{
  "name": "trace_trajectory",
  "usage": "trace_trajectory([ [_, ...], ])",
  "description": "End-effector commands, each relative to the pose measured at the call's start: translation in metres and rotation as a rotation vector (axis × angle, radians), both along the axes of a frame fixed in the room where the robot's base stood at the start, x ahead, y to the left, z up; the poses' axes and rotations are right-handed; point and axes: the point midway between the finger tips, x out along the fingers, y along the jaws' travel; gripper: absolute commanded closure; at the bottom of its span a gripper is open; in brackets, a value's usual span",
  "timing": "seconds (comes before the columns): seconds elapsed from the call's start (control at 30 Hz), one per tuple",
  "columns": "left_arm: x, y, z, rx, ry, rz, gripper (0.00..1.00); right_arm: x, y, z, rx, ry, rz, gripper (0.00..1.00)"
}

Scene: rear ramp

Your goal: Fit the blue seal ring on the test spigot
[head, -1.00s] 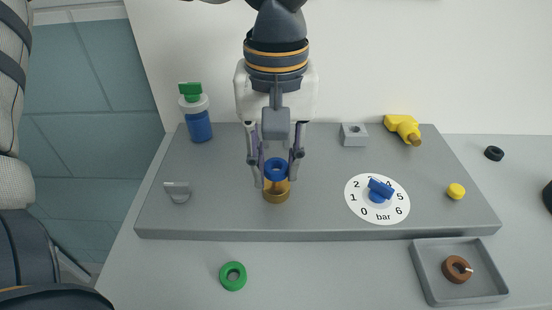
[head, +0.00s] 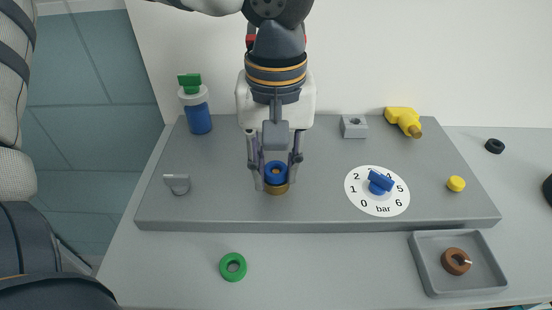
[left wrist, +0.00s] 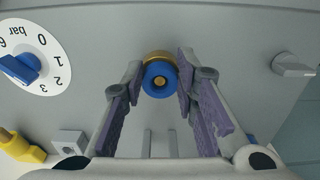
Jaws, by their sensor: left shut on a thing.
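The blue seal ring (head: 276,173) is between the fingers of my left gripper (head: 276,168), which is shut on it. The brass test spigot (head: 277,189) stands on the grey panel, its wide base showing just below the ring. Brass shows through the ring's hole, so the ring looks lined up with the spigot and around its tip. In the left wrist view the ring (left wrist: 159,90) has the brass spigot (left wrist: 158,56) behind it and a brass centre. How far down the ring sits cannot be told. My right gripper is not in view.
A green ring (head: 233,267) lies in front; a tray (head: 425,281) holds a brown ring (head: 456,261).

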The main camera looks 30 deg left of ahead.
Motion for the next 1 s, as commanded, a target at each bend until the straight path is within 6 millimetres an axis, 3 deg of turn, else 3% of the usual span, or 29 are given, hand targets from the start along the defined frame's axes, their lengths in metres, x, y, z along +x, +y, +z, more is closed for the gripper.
trace_trajectory([
  [0.03, 0.000, 0.000, -0.002, -0.001, 0.001, 0.000, 0.88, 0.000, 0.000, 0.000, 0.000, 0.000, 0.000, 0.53],
  [0.07, 0.000, 0.000, -0.001, 0.000, 0.000, 0.000, 0.69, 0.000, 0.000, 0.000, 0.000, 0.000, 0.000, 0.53],
  [0.13, 0.000, 0.000, -0.001, 0.000, 0.000, 0.000, 0.53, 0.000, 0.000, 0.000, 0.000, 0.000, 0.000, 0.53],
  [0.17, 0.000, 0.000, -0.001, 0.000, 0.000, 0.000, 0.50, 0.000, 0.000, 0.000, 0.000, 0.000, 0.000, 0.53],
  [0.43, 0.000, 0.000, -0.001, -0.001, -0.001, 0.000, 0.50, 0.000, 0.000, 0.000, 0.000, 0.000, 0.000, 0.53],
  [0.53, 0.001, 0.000, 0.009, 0.000, -0.005, 0.001, 0.50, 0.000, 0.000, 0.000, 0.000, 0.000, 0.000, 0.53],
  [0.8, 0.001, -0.001, 0.080, -0.001, -0.006, 0.001, 0.50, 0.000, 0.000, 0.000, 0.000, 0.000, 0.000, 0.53],
  [1.0, 0.000, 0.000, 0.113, 0.000, -0.001, 0.000, 0.50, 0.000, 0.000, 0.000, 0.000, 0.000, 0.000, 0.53],
])
